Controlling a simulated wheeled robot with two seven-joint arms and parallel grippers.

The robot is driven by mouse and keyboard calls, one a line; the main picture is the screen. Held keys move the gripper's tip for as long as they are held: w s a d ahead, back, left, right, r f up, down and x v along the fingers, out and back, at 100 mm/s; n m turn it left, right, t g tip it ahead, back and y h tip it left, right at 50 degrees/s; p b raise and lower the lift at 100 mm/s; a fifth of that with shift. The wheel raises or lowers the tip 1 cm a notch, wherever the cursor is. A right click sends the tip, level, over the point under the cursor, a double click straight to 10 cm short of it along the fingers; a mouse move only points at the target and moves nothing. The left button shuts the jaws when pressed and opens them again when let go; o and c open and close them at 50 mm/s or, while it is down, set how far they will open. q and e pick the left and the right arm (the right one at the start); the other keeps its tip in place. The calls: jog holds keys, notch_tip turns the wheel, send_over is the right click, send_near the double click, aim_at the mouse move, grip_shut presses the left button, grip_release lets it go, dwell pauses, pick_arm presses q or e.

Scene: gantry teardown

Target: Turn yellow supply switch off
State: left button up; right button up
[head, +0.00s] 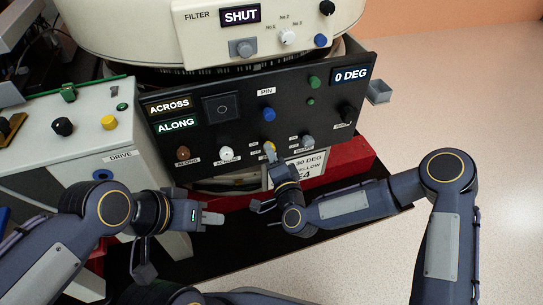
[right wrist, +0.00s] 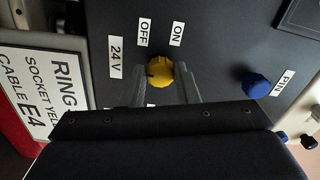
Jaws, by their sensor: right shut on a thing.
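The yellow supply switch is a round yellow knob (right wrist: 160,70) on the dark panel. In the right wrist view it sits beside a "24 V" label, with "OFF" and "ON" labels next to it. The knob also shows in the head view (head: 269,146) at the panel's lower edge. My right gripper (right wrist: 163,80) has its two fingers on either side of the knob and is shut on it. Which label the knob points at is not clear. My left gripper (head: 212,218) is in front of the panel's lower left, away from the knob; its finger gap cannot be made out.
The dark panel (head: 225,140) also carries a blue PIN knob (head: 268,115), a brown knob (head: 183,153), a white knob (head: 226,153) and a grey knob (head: 307,142). A grey drive box (head: 45,160) stands at left. Open floor (head: 490,130) lies at right.

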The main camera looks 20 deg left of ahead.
dwell(0.6)
jog(key=o, duration=1)
jog(key=p+v, duration=0.1)
jog(key=v, duration=0.7)
jog(key=shift+w, duration=0.1)
